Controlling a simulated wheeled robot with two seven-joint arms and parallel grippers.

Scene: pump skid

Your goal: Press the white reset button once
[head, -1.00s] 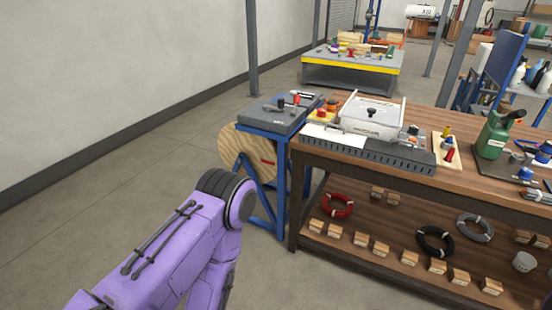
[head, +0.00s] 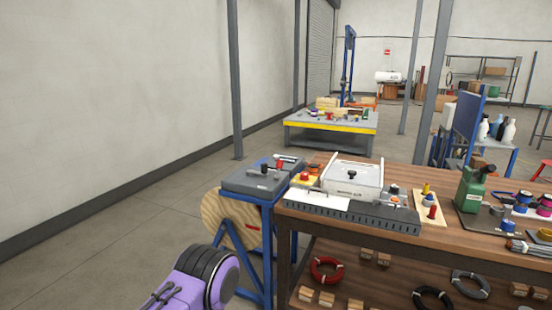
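I cannot make out a white reset button for certain at this size. A grey panel (head: 250,182) on a blue stand (head: 265,262) carries a red-topped lever (head: 279,165) and small dark fittings. A red and yellow block (head: 305,179) sits just right of it, at the left end of the wooden workbench (head: 470,236). A white box (head: 345,187) with a black knob stands on the bench. A purple and black link of my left arm shows at the bottom left. Neither gripper is in view.
A grey slotted strip (head: 370,216) runs along the bench's front edge. A board with yellow and red pegs (head: 428,210) and a green bottle (head: 471,188) stand further right. A wooden reel (head: 222,218) sits by the blue stand. Floor at left is clear.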

